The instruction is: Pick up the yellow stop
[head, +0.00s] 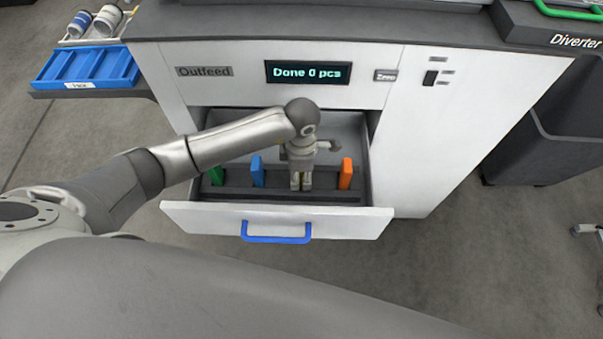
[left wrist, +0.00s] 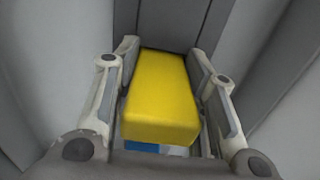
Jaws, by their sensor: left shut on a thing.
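The yellow stop (left wrist: 160,98) is a yellow block with rounded edges. In the left wrist view it sits between the two fingers of my left gripper (left wrist: 165,95), which is shut on it. In the head view my left gripper (head: 301,182) reaches down into the open drawer (head: 200,217), between the blue stop (head: 257,171) and the orange stop (head: 346,173). There the yellow stop is mostly hidden by the fingers. I cannot tell whether it is still seated in the dark rack (head: 270,194). My right gripper is not in view.
A green stop (head: 216,175) stands at the left end of the rack. The drawer has a blue handle (head: 277,238). The white cabinet's display (head: 307,73) reads "Done 0 pcs". A blue tray (head: 85,68) is at upper left. Open floor lies to the right.

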